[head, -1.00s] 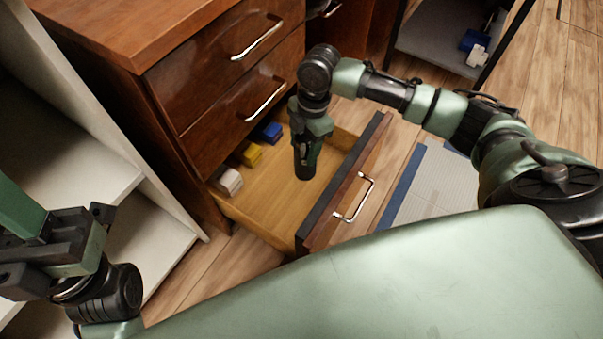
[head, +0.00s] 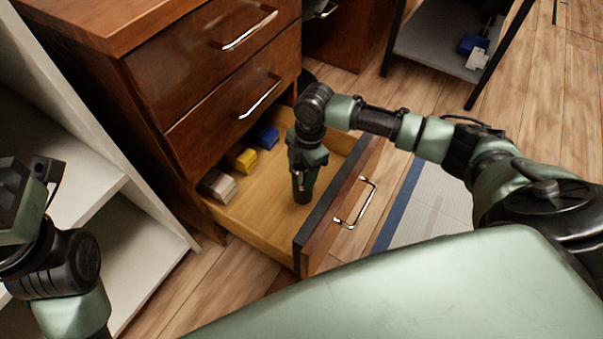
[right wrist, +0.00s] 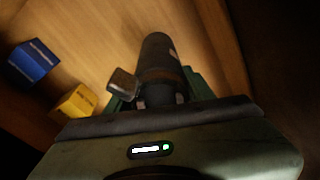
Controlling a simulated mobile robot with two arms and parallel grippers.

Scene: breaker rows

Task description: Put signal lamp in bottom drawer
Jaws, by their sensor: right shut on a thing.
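The bottom drawer (head: 262,198) is pulled open, with a light wooden floor and a dark front. My right gripper (head: 304,168) points down inside it, shut on a dark cylinder, the signal lamp (head: 301,189). In the right wrist view the lamp (right wrist: 158,58) extends from the jaws (right wrist: 160,98) over the drawer floor and shows a brownish band. I cannot tell if its end touches the floor. My left gripper (head: 20,195) is at the left edge by the white shelf, partly cut off; its jaws are unclear.
A blue block (head: 266,137), a yellow block (head: 243,159) and a whitish block (head: 218,186) lie along the drawer's inner left side. Two closed drawers (head: 240,90) are above. A white shelf unit (head: 140,225) stands left. The drawer floor around the lamp is clear.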

